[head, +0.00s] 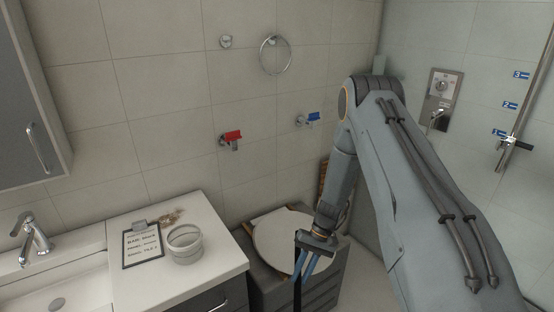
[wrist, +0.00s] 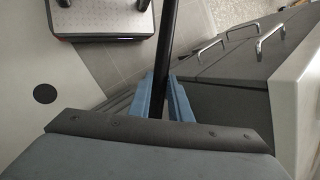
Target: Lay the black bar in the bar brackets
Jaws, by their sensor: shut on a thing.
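In the wrist view the bar (wrist: 169,40) runs from between the blue fingers (wrist: 164,100) up past the top edge of the picture. The bar's full length is not visible in either view.
A counter at left holds a clipboard (head: 143,246) and a round container (head: 186,243). A towel ring (head: 263,58) hangs on the wall. Drawer handles (wrist: 271,42) show in the wrist view.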

